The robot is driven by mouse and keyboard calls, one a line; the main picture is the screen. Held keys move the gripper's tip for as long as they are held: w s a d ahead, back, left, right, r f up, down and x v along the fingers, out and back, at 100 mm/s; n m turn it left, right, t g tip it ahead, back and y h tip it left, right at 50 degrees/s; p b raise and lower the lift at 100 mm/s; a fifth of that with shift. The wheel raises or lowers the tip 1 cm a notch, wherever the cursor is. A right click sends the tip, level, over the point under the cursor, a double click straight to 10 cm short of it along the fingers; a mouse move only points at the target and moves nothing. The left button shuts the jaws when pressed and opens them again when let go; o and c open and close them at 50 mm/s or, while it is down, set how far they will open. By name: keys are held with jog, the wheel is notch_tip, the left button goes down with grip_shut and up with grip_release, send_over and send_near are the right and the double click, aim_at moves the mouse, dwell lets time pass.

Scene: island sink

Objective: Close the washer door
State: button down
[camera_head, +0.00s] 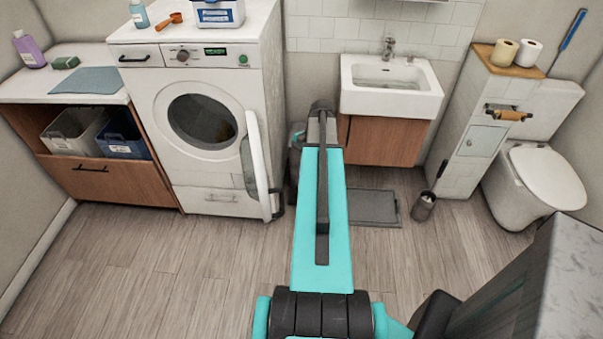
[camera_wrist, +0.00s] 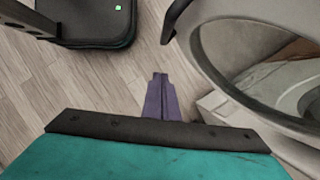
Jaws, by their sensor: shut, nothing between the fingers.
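The white washer (camera_head: 160,110) stands at the left in the head view, with its round opening showing. Its door (camera_head: 262,165) is wide open, swung out from the right side of the opening. In the wrist view the door (camera_wrist: 205,65) fills the right side, with its glass and a dark curved handle (camera_wrist: 172,20). My gripper (camera_wrist: 159,78) is shut and empty, left of the door's rim and below the handle in that picture. I see no clear contact with the door. In the head view my arm hides the gripper.
A wooden cabinet with baskets (camera_head: 100,175) stands left of the washer. The floor before the washer is clear.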

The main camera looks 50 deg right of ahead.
jog(key=a+f+p, duration=0.3)
jog(key=a+f, duration=0.2)
jog(key=a, duration=0.1)
jog(key=shift+w, duration=0.4)
jog(key=shift+f, duration=0.15)
